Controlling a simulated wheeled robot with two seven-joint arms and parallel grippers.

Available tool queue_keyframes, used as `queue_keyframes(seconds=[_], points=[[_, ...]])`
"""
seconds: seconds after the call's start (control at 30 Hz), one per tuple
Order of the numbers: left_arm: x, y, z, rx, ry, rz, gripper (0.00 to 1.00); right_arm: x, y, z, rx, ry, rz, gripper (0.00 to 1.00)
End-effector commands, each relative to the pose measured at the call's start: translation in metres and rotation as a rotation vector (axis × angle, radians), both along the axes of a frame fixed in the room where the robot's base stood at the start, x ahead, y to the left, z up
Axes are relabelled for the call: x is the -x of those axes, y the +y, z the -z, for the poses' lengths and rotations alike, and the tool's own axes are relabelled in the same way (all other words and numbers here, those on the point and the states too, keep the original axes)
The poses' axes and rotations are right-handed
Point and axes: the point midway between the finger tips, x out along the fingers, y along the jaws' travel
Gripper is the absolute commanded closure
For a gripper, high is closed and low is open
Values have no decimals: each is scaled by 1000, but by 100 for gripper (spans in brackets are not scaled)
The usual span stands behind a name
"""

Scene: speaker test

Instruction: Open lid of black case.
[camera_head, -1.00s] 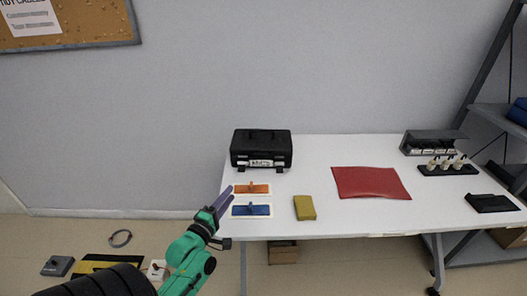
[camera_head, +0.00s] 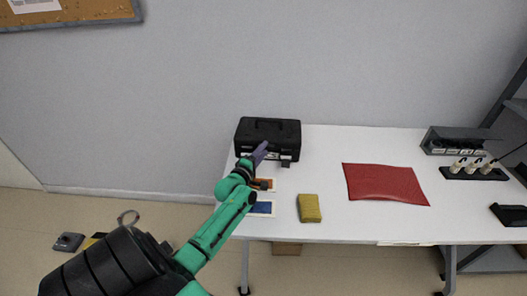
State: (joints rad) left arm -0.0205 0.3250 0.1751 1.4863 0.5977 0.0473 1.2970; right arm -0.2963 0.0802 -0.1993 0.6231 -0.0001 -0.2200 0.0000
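The black case (camera_head: 268,133) stands on the back left of the white table, with its lid shut and its handle on top. My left gripper (camera_head: 263,147) is in front of the case and overlaps its front face in the head view. It hides the case's front label and part of the latch area. I cannot tell whether its fingers touch the case or how far apart they are. My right gripper does not show.
On the white table (camera_head: 330,143) lie an orange card (camera_head: 266,185) and a blue card (camera_head: 260,208), partly behind my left arm. A yellow sponge (camera_head: 309,208) and red mat (camera_head: 385,184) lie to the right. A bottle holder (camera_head: 473,173) stands farther right.

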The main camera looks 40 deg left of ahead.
Motion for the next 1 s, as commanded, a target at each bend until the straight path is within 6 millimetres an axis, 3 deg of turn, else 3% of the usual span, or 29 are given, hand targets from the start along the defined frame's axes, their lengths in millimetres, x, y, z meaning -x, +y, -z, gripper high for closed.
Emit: queue_keyframes(seconds=[0.3,0.4,1.0], points=[[-7,1,0,0,1,0,61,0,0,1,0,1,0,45],[-7,1,0,0,1,0,100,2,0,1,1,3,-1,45],[-6,1,1,0,2,0,100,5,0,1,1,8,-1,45]])
